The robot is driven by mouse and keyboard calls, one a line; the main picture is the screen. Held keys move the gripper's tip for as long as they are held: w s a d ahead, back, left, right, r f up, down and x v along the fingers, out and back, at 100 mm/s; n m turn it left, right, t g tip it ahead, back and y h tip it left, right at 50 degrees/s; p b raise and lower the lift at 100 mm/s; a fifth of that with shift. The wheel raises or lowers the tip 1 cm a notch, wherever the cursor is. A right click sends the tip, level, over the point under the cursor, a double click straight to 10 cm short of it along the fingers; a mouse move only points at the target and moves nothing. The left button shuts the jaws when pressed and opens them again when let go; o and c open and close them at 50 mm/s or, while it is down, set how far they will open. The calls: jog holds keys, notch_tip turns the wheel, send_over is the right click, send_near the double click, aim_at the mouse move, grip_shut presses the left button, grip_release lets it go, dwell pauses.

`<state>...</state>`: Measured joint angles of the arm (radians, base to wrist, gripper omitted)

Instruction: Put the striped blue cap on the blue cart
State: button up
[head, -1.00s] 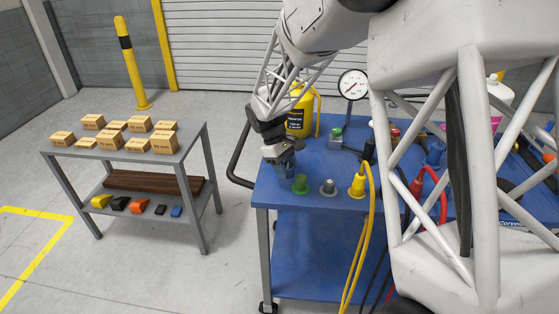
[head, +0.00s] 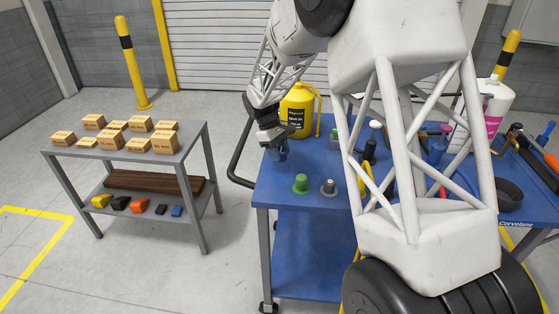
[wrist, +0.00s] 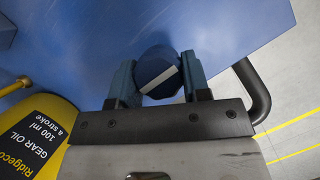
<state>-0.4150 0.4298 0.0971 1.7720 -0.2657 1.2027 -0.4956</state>
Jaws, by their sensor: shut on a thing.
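The striped blue cap (wrist: 157,72), dark blue with a white stripe across its top, sits between the two blue fingers of my gripper (wrist: 158,80) in the wrist view. My gripper is shut on it. In the head view my gripper (head: 277,150) is at the left end of the blue cart (head: 312,202). The cap cannot be made out clearly there. The cart's blue top (wrist: 230,25) lies beyond the cap in the wrist view; I cannot tell whether the cap touches it.
A green cap (head: 300,184) and a grey cap (head: 329,188) stand near the cart's front edge. A yellow gear oil jug (head: 297,112) stands behind my gripper. A black handle (head: 240,158) sticks out at the cart's left. A grey shelf (head: 180,151) with boxes stands farther left.

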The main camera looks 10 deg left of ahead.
aim_at(279, 169)
jog(key=shift+f, duration=1.75)
jog(key=shift+f, duration=0.6)
jog(key=o, duration=1)
jog(key=shift+r, duration=0.15)
jog(key=shift+r, duration=0.45)
jog(key=v, duration=1.2)
jog(key=shift+d+r, duration=0.1)
